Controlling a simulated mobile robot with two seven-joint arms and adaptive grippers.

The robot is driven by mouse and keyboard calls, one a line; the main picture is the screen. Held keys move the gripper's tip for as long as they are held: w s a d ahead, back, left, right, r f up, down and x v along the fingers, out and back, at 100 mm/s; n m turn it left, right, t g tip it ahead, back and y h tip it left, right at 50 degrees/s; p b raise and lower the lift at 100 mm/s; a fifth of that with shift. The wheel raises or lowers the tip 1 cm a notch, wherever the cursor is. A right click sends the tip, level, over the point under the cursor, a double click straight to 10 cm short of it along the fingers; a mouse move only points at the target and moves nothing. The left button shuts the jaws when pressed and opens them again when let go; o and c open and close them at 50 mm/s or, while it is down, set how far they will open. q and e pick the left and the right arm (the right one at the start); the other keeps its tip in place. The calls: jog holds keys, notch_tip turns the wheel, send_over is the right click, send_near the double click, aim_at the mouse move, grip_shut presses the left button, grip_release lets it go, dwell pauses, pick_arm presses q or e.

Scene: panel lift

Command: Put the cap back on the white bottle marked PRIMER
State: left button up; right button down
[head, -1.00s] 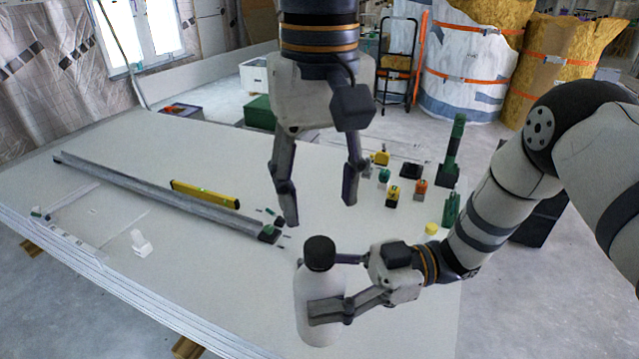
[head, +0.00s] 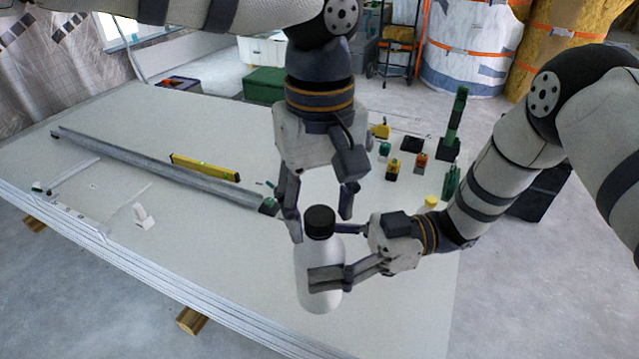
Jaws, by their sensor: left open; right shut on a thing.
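The white bottle (head: 316,263) stands upright in the head view, and no PRIMER marking shows on the side I see. A black cap (head: 319,222) is on its top; I cannot tell if it is fully seated. My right gripper (head: 328,258) is shut on the bottle's body from the right. My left gripper (head: 321,229) points down from above and is open. In the picture its fingers lie on either side of the cap, with gaps visible; I cannot tell their exact depth relative to it.
The white panel table (head: 190,255) lies below. A metal profile (head: 150,165) and a yellow level (head: 205,167) lie to the left. A small yellow object (head: 431,202), a green tool (head: 452,130) and several small coloured items stand at the right. The front middle is clear.

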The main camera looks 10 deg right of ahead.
pick_arm(q)
grip_shut()
jog(key=m, duration=0.8)
jog(key=shift+f, duration=0.1)
jog(key=m, duration=1.7)
jog(key=shift+o, duration=0.7)
grip_release()
